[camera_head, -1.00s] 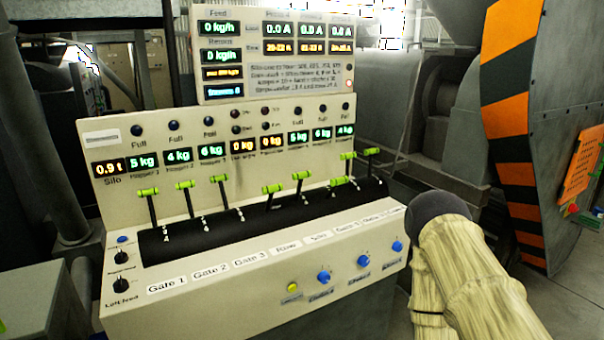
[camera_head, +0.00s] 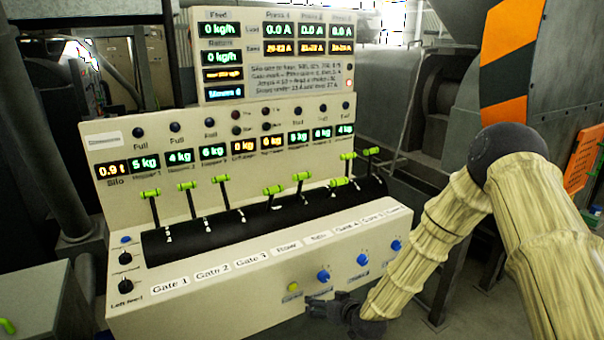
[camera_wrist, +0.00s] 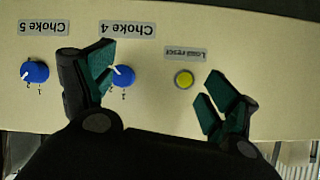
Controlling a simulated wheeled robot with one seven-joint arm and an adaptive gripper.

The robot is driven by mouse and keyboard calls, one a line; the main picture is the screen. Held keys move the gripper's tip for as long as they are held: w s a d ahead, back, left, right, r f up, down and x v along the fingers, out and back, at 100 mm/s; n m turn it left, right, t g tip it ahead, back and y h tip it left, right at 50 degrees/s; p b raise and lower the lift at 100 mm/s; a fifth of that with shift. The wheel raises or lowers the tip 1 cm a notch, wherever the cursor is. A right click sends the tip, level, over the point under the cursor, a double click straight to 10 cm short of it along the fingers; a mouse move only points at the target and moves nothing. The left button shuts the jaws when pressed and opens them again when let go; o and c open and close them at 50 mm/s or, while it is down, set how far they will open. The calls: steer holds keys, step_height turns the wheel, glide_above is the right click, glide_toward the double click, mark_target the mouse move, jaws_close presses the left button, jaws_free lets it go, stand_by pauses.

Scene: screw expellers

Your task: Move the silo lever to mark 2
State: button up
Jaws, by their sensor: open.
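The control desk (camera_head: 215,290) has a row of green-handled levers in a dark curved panel. Counting from the left, the fifth lever (camera_head: 301,177) matches the label that appears to read Silo (camera_head: 318,238); its handle stands high and its mark is not readable. My gripper (camera_head: 316,306) is low in front of the desk's front face, below the levers and apart from them. In the wrist view my gripper (camera_wrist: 162,88) is open and empty, its dark green fingers spread near the yellow Load reset button (camera_wrist: 184,79) and the Choke 4 knob (camera_wrist: 123,75). No lever shows in the wrist view.
Neighbouring levers, such as the fourth lever (camera_head: 273,190) and the sixth lever (camera_head: 339,183), stand close on both sides. Blue knobs (camera_head: 362,259) stick out of the front face. A display panel (camera_head: 277,55) rises behind. A grey box (camera_head: 35,300) stands at left.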

steer(key=w+r, duration=0.3)
steer(key=r, duration=0.1)
steer(key=w+a+r+t, duration=0.1)
steer(key=w+r, duration=0.2)
steer(key=r, duration=0.1)
steer(key=w+r+n+t+y, duration=0.1)
steer(key=w+r, duration=0.2)
steer(key=r, duration=0.1)
steer(key=shift+w+a+r+p, duration=0.15)
steer(key=shift+w+a+p, duration=0.1)
steer(key=shift+w+p, duration=0.1)
steer(key=n+t+y, duration=0.2)
steer(key=t, duration=0.1)
glide_toward(304, 177)
steer(key=p+x, duration=0.4)
steer(key=x, duration=0.7)
steer(key=shift+w+a, duration=0.1)
steer(key=shift+c, duration=0.3)
